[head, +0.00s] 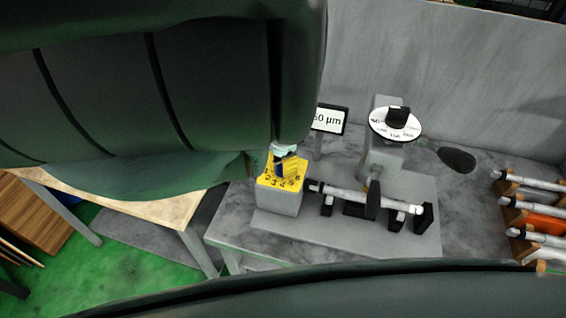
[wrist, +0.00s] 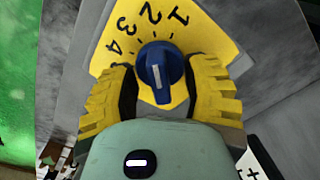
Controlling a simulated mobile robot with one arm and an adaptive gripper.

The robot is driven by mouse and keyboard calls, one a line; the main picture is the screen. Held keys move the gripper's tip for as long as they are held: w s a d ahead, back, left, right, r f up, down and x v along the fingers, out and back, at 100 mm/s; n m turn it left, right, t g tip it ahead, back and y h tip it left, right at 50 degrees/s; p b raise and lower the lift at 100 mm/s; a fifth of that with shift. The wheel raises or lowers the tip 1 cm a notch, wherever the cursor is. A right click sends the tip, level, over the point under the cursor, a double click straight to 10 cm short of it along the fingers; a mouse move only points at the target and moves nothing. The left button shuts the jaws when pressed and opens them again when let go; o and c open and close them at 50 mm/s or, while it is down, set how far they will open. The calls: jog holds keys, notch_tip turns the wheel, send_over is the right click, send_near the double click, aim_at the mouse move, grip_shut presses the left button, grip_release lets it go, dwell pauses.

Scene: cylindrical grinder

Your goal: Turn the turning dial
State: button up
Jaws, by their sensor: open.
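The turning dial (wrist: 160,73) is a blue knob with a white pointer line, on a yellow face (wrist: 205,32) printed with numbers. In the wrist view its pointer line runs roughly up and down. My gripper (wrist: 160,90) is open, with one yellow and black finger on each side of the knob; I cannot tell whether they touch it. In the head view the yellow numbered face (head: 267,181) tops a grey box at the left end of the grinder, and my gripper (head: 284,166) is over it, hiding the knob.
Right of the dial box, a shaft (head: 345,190) lies across black supports on a grey base (head: 420,185). Behind stand a "50 µm" display (head: 329,120) and a white disc with a black knob (head: 397,117). Several shafts rest in a rack (head: 530,220) at the right.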

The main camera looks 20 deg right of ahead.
grip_shut()
jog(key=shift+n, duration=0.3)
dwell(0.3)
jog(key=shift+n+b, duration=0.75)
jog(key=shift+n, duration=1.85)
jog(key=shift+c, duration=0.4)
grip_release()
jog(key=shift+r, duration=3.75)
